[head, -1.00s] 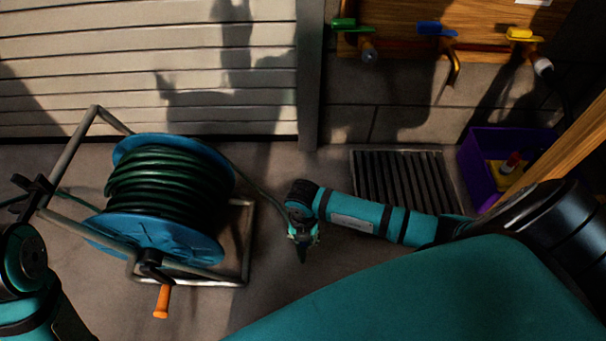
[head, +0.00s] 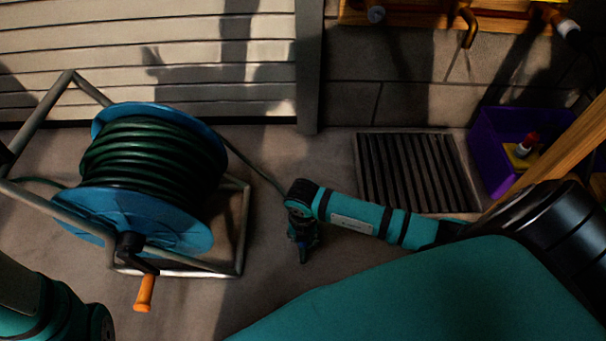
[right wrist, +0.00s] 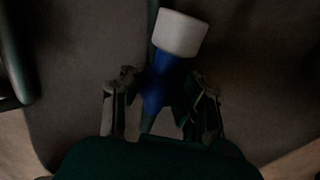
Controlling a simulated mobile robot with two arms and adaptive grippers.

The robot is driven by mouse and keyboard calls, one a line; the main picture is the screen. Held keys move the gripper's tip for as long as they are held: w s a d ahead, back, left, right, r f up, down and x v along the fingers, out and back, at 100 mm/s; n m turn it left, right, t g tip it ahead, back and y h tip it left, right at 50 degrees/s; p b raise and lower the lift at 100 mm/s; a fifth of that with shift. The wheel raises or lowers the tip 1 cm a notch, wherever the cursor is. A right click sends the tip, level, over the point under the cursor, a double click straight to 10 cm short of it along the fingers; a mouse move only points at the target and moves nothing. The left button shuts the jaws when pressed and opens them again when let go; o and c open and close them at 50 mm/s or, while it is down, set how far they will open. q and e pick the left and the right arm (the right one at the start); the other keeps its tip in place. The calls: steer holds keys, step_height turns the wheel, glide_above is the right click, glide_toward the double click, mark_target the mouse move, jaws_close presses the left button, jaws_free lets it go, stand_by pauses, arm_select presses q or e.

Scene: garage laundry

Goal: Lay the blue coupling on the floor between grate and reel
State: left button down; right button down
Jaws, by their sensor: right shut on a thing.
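My right gripper (head: 303,240) is over the floor between the hose reel (head: 140,190) on the left and the floor grate (head: 412,172) on the right. In the right wrist view the blue coupling (right wrist: 157,85) with a pale, wide end (right wrist: 180,33) is between the fingers of my right gripper (right wrist: 162,92), which is shut on it. In the head view the coupling is mostly hidden by the gripper. Its height over the floor is hard to judge. A dark green hose (head: 255,165) runs from the reel toward the gripper. My left gripper is out of view.
The reel's metal frame (head: 242,225) and orange crank handle (head: 145,293) stick out at left. A purple bin (head: 490,150) stands right of the grate, near a wooden post (head: 550,150). Bare floor (head: 265,250) lies between reel and grate.

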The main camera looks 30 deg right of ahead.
steer(key=c, duration=0.9)
jaws_free()
steer(key=shift+c, duration=0.2)
steer(key=shift+r, duration=0.2)
step_height(320, 180, up, 12)
steer(key=shift+f, duration=0.2)
